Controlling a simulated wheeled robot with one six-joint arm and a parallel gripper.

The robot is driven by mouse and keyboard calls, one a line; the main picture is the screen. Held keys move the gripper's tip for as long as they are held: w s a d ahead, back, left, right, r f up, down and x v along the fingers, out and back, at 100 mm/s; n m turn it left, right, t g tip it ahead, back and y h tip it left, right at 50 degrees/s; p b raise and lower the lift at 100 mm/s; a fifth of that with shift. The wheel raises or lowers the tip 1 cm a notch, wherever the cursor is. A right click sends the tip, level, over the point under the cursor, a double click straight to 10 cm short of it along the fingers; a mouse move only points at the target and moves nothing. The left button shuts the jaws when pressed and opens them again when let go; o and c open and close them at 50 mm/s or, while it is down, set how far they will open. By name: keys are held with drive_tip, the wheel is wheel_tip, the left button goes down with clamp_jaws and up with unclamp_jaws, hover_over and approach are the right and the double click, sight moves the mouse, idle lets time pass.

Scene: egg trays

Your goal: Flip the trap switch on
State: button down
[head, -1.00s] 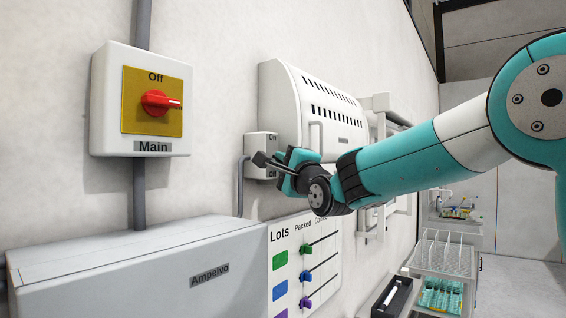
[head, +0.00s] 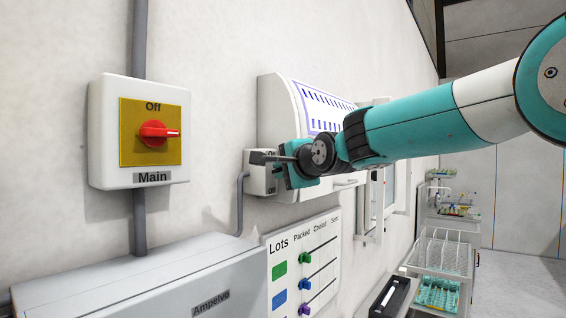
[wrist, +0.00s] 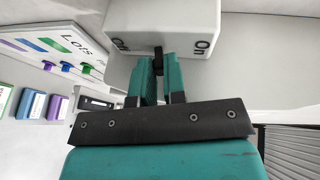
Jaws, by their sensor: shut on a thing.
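The trap switch is a small white box (head: 257,181) on the wall, at the lower left of the white slotted trap housing (head: 275,108). My gripper (wrist: 159,72) is shut on the lever, with a teal finger on each side. In the head view my gripper (head: 284,166) is at the box and hides much of its face. The housing's slots glow blue-violet.
A Main switch (head: 151,131) with a red knob reading Off is on the wall at left. A grey Ampelvo box (head: 140,285) is below it. A Lots board (head: 283,252) hangs under the trap switch. Racks (head: 440,255) stand at right.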

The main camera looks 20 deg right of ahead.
drive_tip(key=shift+r+g+h+p, duration=0.3)
drive_tip(key=shift+g+p, duration=0.3)
drive_tip(key=shift+f, duration=0.1)
drive_tip(key=c, duration=1.5)
unclamp_jaws()
drive_tip(key=shift+o, duration=0.2)
drive_tip(key=b+v, duration=0.8)
drive_tip(key=v, duration=0.9)
drive_tip(key=shift+s+r, duration=0.15)
drive_tip(key=shift+r, duration=0.05)
